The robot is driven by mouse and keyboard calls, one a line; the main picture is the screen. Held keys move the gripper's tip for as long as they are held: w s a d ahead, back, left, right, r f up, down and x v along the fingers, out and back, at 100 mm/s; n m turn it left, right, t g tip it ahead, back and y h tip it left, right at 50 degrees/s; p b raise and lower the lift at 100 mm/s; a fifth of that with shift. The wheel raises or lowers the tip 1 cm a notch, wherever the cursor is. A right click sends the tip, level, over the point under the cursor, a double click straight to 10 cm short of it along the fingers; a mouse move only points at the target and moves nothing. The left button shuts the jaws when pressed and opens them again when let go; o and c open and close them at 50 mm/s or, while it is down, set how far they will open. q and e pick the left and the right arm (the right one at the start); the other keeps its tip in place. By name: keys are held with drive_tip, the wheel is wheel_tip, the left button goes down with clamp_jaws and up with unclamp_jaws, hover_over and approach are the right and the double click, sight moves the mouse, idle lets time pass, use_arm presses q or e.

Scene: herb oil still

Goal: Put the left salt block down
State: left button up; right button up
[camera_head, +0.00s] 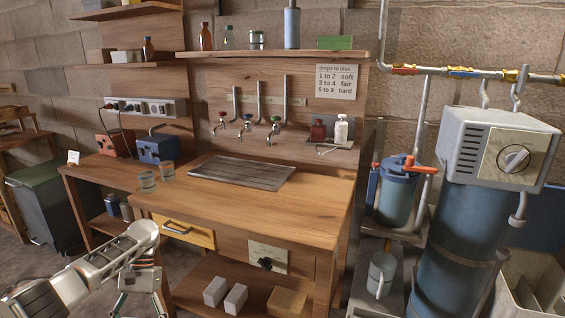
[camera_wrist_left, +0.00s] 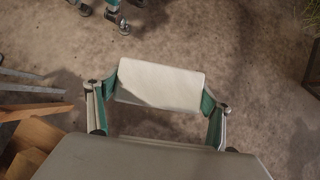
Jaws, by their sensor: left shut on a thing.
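My left gripper (camera_head: 140,284) is low at the front left in the head view, beside the workbench's left front corner. In the left wrist view my left gripper (camera_wrist_left: 160,88) is shut on a white salt block (camera_wrist_left: 160,84). The block lies crosswise between the two fingers, with bare floor below it and apart from it. I cannot make out the held block in the head view. Two more white blocks (camera_head: 215,291) (camera_head: 236,299) stand side by side on the bench's lower shelf. My right gripper does not show.
The wooden bench top (camera_head: 290,210) is mostly clear in front of the sink drainer (camera_head: 242,172). A wooden box (camera_head: 287,302) sits right of the shelf blocks. A tall blue tank (camera_head: 455,240) stands at right.

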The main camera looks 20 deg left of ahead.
use_arm(q)
drive_tip(key=s+d+r+n+t+h, duration=0.1)
drive_tip(key=s+d+r+n+h, duration=0.2)
drive_tip(key=d+r, duration=0.4)
drive_tip(key=s+d+r+n+t+h, duration=0.1)
drive_tip(key=s+d+r+n+t, duration=0.1)
drive_tip(key=s+d+r+n, duration=0.35)
drive_tip(key=w+d+r+m+g+y, duration=0.15)
drive_tip(key=d+m, duration=0.35)
drive_tip(key=d, duration=0.5)
drive_tip(key=w+d+r+m+g+y, duration=0.1)
drive_tip(key=w+d+m+g+y, duration=0.2)
drive_tip(key=d, duration=0.7)
drive_tip(key=w+a+m+y, duration=0.1)
drive_tip(key=w+a+m, duration=0.1)
drive_tip(key=a+m, duration=0.2)
wheel_tip(320, 180, up, 10)
drive_tip(key=t+p, duration=0.1)
drive_tip(key=p, duration=0.4)
drive_tip(key=shift+w+a+r+t+p, duration=0.2)
drive_tip(key=shift+t+p, duration=0.15)
drive_tip(key=shift+p, duration=0.05)
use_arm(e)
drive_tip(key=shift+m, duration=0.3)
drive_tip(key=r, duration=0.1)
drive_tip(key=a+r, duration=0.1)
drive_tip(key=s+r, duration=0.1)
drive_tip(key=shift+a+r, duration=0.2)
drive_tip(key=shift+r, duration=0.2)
